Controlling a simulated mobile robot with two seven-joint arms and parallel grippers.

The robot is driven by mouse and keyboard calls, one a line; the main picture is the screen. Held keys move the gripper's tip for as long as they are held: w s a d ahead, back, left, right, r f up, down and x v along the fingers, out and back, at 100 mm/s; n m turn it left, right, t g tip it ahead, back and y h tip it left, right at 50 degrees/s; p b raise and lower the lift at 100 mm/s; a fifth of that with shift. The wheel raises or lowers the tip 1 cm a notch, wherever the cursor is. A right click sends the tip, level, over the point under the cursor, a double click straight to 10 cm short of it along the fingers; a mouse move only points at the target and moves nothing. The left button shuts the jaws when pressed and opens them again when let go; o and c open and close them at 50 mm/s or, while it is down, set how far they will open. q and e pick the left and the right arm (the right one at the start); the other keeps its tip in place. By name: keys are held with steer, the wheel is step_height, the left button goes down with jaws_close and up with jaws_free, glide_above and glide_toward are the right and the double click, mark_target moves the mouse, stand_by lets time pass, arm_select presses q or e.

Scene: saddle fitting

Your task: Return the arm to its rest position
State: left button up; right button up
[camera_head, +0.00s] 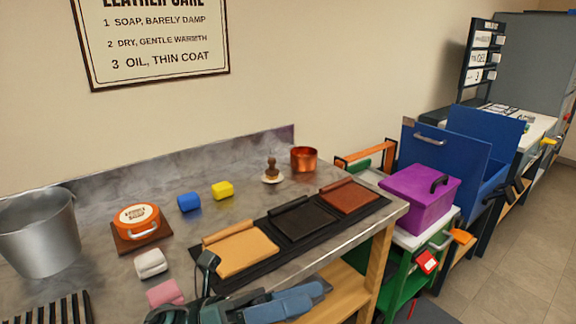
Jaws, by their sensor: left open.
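My left gripper (204,284) is at the bottom of the head view, low over the front edge of the metal bench (120,195). It is open, with nothing visible between its fingers, and is partly cut off by the frame's lower edge. One dark finger points up beside the tan leather panel (243,250) on the black mat (268,230). A pink block (165,293) lies close to its left. My right gripper is not in view.
A metal bucket (40,235), orange tin (138,222), and white (151,263), blue (189,202) and yellow (222,190) blocks stand on the bench. A copper pot (303,159) is at the back. A purple box (418,200) stands beyond the bench's right end.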

arm_select(q)
steer(key=w+a+f+n+t+y, duration=0.2)
steer(key=a+f+n+t+y, duration=0.45)
steer(key=n, duration=0.95)
steer(key=w+a+f+n+t+y, duration=0.25)
steer(key=f+n+t+y, duration=0.6)
steer(key=n, duration=0.75)
steer(key=s+a+f+n+g+y+p, duration=0.4)
steer(key=s+a+f+n+p, duration=0.2)
steer(key=s+f+n, duration=0.4)
steer(key=shift+g+p, duration=0.4)
steer(key=shift+p, duration=0.15)
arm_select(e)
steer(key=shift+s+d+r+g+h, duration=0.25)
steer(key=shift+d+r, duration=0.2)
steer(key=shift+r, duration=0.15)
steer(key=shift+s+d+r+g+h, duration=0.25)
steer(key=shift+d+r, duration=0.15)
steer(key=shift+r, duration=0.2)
arm_select(q)
steer(key=shift+a, duration=0.1)
